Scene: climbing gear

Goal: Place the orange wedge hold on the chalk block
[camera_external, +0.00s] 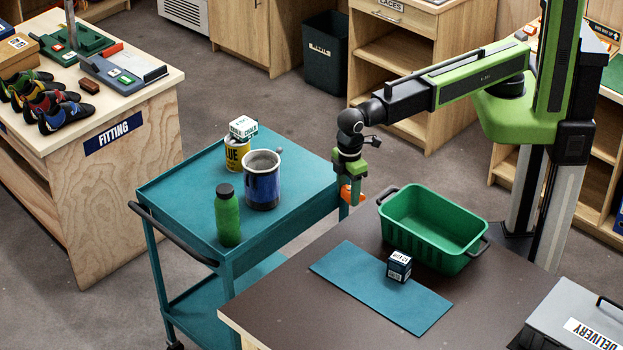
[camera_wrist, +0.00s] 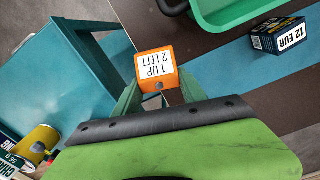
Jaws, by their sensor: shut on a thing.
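My gripper (camera_external: 354,188) points down and is shut on the orange wedge hold (camera_external: 345,195), just off the right corner of the teal cart. In the wrist view the orange wedge hold (camera_wrist: 156,66) sits between the two green fingers and shows a white label reading "1 UP 2 LEFT". A small white and green box (camera_external: 243,127), which looks like the chalk block, rests on top of a yellow can (camera_external: 236,155) at the far side of the cart. Its lettering begins "CHA" in the wrist view's lower left corner (camera_wrist: 9,165), where it is cut off.
A blue mug (camera_external: 262,183) and a green bottle (camera_external: 228,218) stand on the teal cart (camera_external: 185,188) near the can. On the brown table are a green bin (camera_external: 411,235), a teal mat (camera_external: 345,268) and a dark price box (camera_external: 399,267). The cart's right part is clear.

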